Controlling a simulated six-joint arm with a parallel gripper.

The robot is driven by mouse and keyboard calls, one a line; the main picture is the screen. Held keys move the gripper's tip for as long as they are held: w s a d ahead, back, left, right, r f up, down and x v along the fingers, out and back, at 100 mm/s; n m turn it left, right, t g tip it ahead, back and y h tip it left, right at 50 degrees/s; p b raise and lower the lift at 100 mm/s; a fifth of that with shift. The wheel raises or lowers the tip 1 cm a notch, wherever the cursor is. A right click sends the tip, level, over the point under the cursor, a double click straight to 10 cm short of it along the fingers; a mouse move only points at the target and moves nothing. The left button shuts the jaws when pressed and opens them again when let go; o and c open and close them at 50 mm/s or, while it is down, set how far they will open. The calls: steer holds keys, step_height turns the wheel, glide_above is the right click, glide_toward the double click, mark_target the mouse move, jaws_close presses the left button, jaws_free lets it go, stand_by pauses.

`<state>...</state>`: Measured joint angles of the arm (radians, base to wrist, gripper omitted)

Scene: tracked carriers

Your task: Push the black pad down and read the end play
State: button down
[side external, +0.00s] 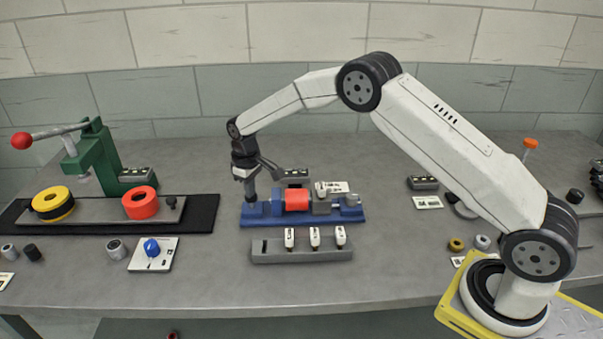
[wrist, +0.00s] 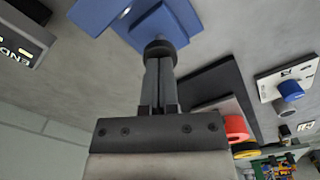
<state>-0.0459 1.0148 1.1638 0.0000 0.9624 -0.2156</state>
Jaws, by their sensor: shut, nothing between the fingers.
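The black pad (wrist: 160,47) is a round piece at the near end of the blue fixture (wrist: 165,22) in the wrist view. My gripper (wrist: 160,62) is shut and empty, its fingertips at the pad; I cannot tell whether they press on it. In the side view my gripper (side external: 250,199) points down at the left end of the blue fixture (side external: 345,218) and hides the pad there. The fixture carries a red cylinder (side external: 297,200). A dark box lettered "END" (wrist: 20,48) shows at the wrist view's left; its reading is not legible.
A grey rack (side external: 302,256) with several white tags stands in front of the fixture. To the left is a green press (side external: 95,158) with a red-knobbed lever and a grey plate bearing yellow-black and red rings.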

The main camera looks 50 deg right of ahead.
mark_target(255, 197)
stand_by(0.4)
steer(key=shift+r, duration=2.15)
steer(key=shift+s+r, duration=0.1)
steer(key=shift+s, duration=0.05)
steer(key=shift+s+d+r, duration=0.15)
steer(key=shift+s+r, duration=0.15)
steer(key=shift+s, duration=0.2)
steer(key=s+d+r+m+t, duration=0.1)
steer(key=s, duration=1.3)
steer(key=s+d+r+m+t, duration=0.1)
steer(key=s+m, duration=0.1)
steer(key=s, duration=1.2)
steer(key=shift+s+d+r+t, duration=0.2)
steer(key=shift+s+r+t, duration=0.1)
steer(key=shift+s+r, duration=0.1)
